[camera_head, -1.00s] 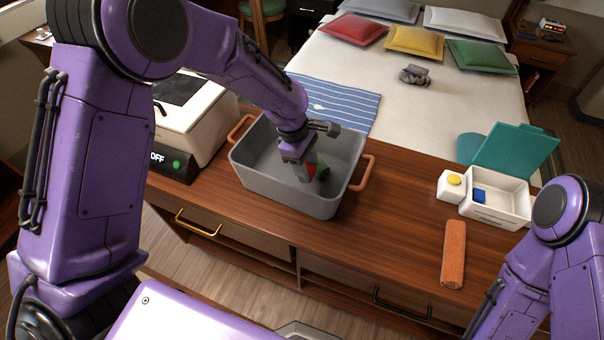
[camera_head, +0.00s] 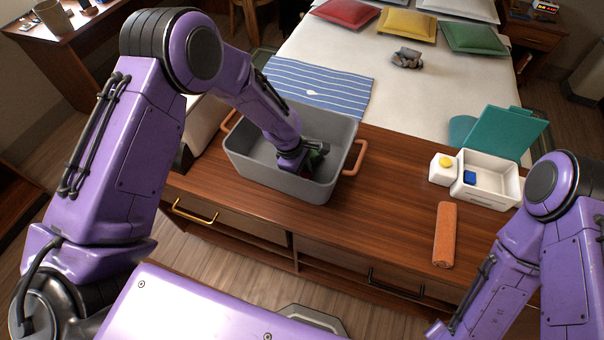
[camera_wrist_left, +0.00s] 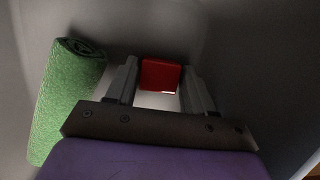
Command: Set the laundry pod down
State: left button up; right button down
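The laundry pod shows as a red block (camera_wrist_left: 159,74) between the fingers of my left gripper in the left wrist view, with a pale patch just below it. Both fingers appear to touch its sides. In the head view my left gripper (camera_head: 291,163) reaches down inside the grey bin (camera_head: 250,174), and its wrist hides the pod. Whether the pod touches the bin floor cannot be told. My right arm stands at the right edge; its gripper is out of view.
A rolled green cloth (camera_wrist_left: 68,98) lies in the bin beside my left gripper. Right of the bin on the counter are an orange roll (camera_head: 444,234), a white box (camera_head: 487,190) with a blue block (camera_head: 469,177) and raised teal lid, and a yellow-buttoned white block (camera_head: 442,169).

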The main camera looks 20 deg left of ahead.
pick_arm(q)
jog(key=shift+r, duration=0.25)
jog(key=b+v, duration=0.2)
jog(key=v, duration=0.9)
jog(key=shift+r, duration=0.4)
jog(key=shift+w+a, duration=0.1)
jog(key=shift+a, duration=0.05)
dwell(0.6)
